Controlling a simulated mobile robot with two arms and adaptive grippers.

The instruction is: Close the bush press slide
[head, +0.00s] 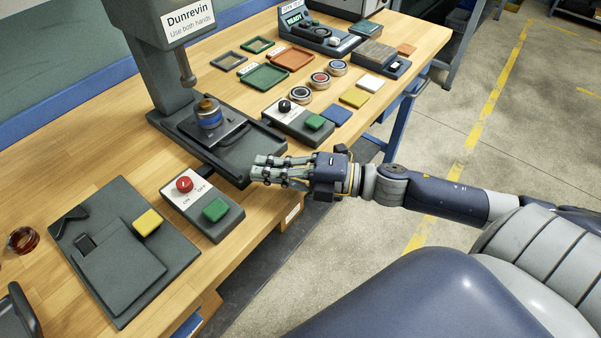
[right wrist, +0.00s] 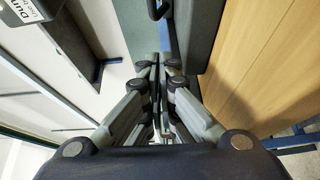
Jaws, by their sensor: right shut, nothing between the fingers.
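The bush press (head: 160,75), labelled Dunrevin, stands at the back left of the bench in the head view, its ram (head: 187,76) hanging down. Its dark slide (head: 222,133) lies on the base below the ram. My left gripper is out of view.
A control box with a red knob and green button (head: 215,210) sits left of my gripper. Another with a black knob (head: 298,120) sits to the right. Trays, colored tiles and round parts lie farther back. A dark fixture (head: 125,250) lies at front left.

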